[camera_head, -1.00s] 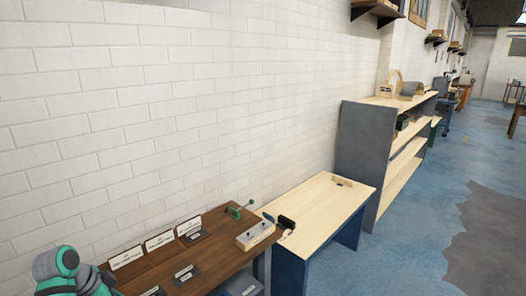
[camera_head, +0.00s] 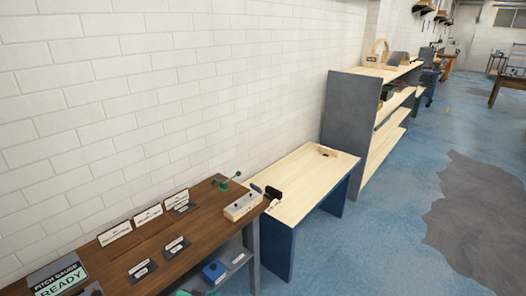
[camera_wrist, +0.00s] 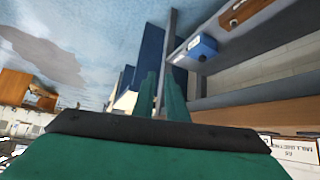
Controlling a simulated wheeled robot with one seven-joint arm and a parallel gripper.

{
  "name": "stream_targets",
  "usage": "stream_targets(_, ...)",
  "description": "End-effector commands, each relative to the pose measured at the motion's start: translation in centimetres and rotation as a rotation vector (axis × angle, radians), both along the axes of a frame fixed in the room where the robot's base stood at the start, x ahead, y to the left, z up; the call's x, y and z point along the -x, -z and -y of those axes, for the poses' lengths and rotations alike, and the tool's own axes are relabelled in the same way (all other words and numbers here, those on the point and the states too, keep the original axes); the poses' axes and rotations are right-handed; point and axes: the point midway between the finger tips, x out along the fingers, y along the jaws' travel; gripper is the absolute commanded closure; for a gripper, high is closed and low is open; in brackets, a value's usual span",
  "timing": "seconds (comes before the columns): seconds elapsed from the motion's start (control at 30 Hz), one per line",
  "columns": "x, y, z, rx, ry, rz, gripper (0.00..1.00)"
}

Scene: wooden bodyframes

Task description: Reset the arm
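My gripper (camera_wrist: 160,97) shows in the wrist view as two slim green fingers, with a narrow gap between them. A grey post shows through the gap, and I see nothing held. The dark wrist edge and green body fill the bottom of that view. In the head view my arm is mostly out of frame; only small teal and pale bits show at the bottom edge, and the fingers cannot be made out there.
A pale table (camera_head: 290,190) and a grey shelf unit (camera_head: 350,120) stand beyond.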

Motion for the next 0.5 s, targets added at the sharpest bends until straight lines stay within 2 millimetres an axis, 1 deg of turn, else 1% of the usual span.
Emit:
stream_targets(0.03, 0.7, 1.2, 2.0, 0.018, -0.020, 0.011, 0.88)
stream_targets(0.2, 3.0, 4.1, 6.9, 0.064, -0.112, 0.057, 0.88)
stream_targets(0.37, 6.3, 6.0, 10.7, 0.097, -0.197, 0.098, 0.88)
stream_targets(0.5, 9.8, 7.2, 13.4, 0.116, -0.266, 0.130, 0.88)
